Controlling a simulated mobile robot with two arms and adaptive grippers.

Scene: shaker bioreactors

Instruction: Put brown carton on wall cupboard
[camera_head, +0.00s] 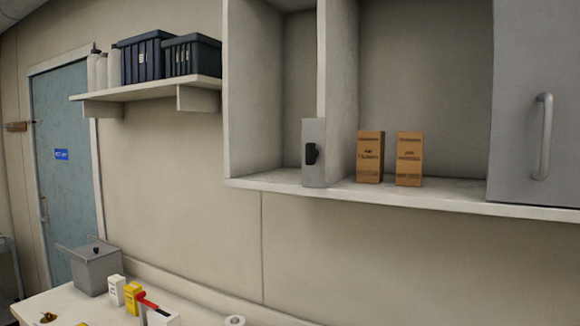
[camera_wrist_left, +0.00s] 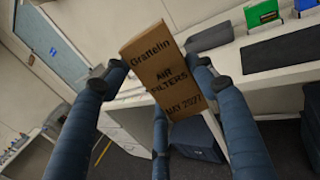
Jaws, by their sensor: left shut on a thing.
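A brown carton (camera_wrist_left: 162,75) printed "Grattelin AIR FILTERS" fills the middle of the left wrist view. My left gripper (camera_wrist_left: 158,86) is shut on it, with blue fingers around its sides and one below. The carton is tilted in this view. The wall cupboard (camera_head: 340,90) stands open in the head view, with a white shelf floor. Two brown cartons, one on the left (camera_head: 370,157) and one on the right (camera_head: 409,159), stand upright on that floor. Neither gripper shows in the head view, and my right gripper is in no view.
A grey box with a black part (camera_head: 313,170) stands at the cupboard's left divider. A grey door with a handle (camera_head: 530,90) closes its right side. Shelf floor is free between the right carton and this door. The counter below holds a grey container (camera_head: 97,272) and small boxes.

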